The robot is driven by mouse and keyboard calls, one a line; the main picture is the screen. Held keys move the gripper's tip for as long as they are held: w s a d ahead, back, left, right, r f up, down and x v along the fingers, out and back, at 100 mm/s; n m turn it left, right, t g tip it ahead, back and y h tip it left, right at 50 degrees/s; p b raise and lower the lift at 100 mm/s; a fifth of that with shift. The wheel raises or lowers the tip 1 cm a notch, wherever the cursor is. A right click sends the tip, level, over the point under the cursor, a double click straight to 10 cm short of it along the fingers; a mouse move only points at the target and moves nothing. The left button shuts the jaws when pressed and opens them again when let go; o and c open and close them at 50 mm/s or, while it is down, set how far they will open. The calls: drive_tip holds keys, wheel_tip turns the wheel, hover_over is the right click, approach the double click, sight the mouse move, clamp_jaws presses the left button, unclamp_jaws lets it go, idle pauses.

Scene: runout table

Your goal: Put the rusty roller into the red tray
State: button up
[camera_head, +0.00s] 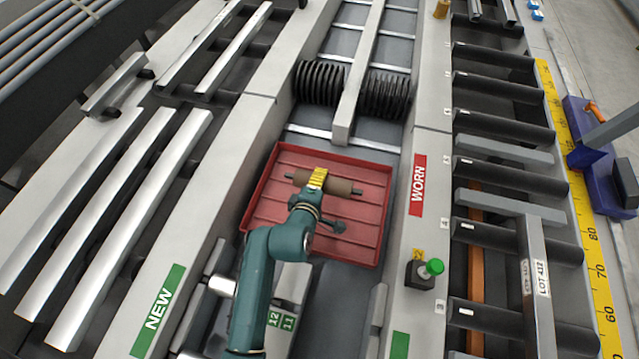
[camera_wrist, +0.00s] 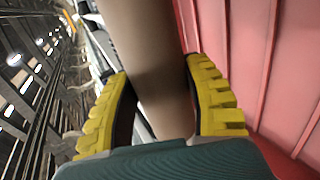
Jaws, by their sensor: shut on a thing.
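The rusty roller (camera_head: 340,186) is a brown cylinder with a thin shaft stub at each end. In the head view it lies across the picture over the back part of the red tray (camera_head: 270,212). In the wrist view the roller (camera_wrist: 150,60) runs between the yellow fingers of my gripper (camera_wrist: 165,95), with the red tray (camera_wrist: 240,50) at the right. I cannot tell whether the roller touches the tray floor. No other thing shows in the tray.
Black coiled rollers (camera_head: 384,96) and a grey beam (camera_head: 362,80) lie just behind the tray. A WORN sign (camera_head: 418,185) is on the right rail and a NEW sign (camera_head: 158,311) on the left. A green-topped button box (camera_head: 424,273) stands right of the tray's front.

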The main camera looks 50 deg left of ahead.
wheel_tip(320, 180, down, 4)
drive_tip(key=b, duration=0.4)
drive_tip(key=shift+a+f, duration=0.1)
drive_tip(key=o, duration=1.3)
drive_tip(key=v, duration=1.2)
drive_tip(key=shift+w, duration=0.1)
